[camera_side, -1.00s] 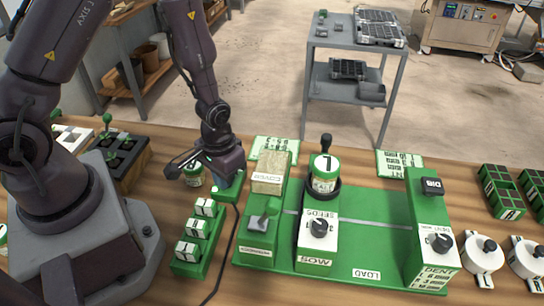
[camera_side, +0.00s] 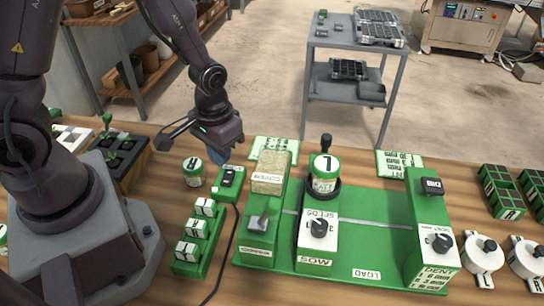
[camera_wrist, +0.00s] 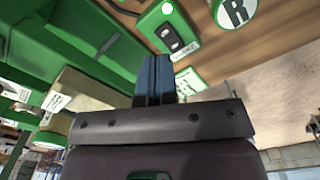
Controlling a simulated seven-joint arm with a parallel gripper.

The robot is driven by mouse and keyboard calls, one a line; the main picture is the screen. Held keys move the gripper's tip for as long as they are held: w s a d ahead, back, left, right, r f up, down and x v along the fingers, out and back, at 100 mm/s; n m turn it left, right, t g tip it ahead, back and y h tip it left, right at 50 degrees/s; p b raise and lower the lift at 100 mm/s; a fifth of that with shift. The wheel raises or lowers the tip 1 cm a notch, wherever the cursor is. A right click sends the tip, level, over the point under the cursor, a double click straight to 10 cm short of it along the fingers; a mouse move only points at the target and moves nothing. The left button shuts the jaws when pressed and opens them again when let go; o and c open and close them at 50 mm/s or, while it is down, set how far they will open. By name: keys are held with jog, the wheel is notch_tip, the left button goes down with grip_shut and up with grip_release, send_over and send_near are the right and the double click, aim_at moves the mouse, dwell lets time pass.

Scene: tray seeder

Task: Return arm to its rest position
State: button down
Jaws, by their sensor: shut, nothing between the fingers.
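My gripper (camera_side: 216,155) hangs in the air just behind the small green switch box (camera_side: 229,180), apart from it. In the wrist view its blue fingers (camera_wrist: 154,75) are together with nothing between them. The switch box carries a black rocker switch and a lit light; it also shows in the wrist view (camera_wrist: 168,32). A jar marked R (camera_side: 194,172) with a green-rimmed lid stands to the left of the switch box, and its lid shows in the wrist view (camera_wrist: 236,12).
The green seeder base (camera_side: 345,262) lies right of my gripper, with a cover block (camera_side: 270,166), a jar marked L (camera_side: 325,172) and a sow knob (camera_side: 319,228). Green-and-white blocks (camera_side: 196,228) stand at front left. A grey cart (camera_side: 357,42) stands behind the table.

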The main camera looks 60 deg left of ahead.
jog(key=s+r+m+t, duration=0.1)
jog(key=s+r, duration=0.3)
jog(key=r, duration=0.8)
jog(key=s+r+m+t, duration=0.2)
jog(key=s+r+t, duration=0.2)
jog(key=r, duration=0.8)
jog(key=shift+r+t, duration=0.2)
jog(key=shift+t, duration=0.1)
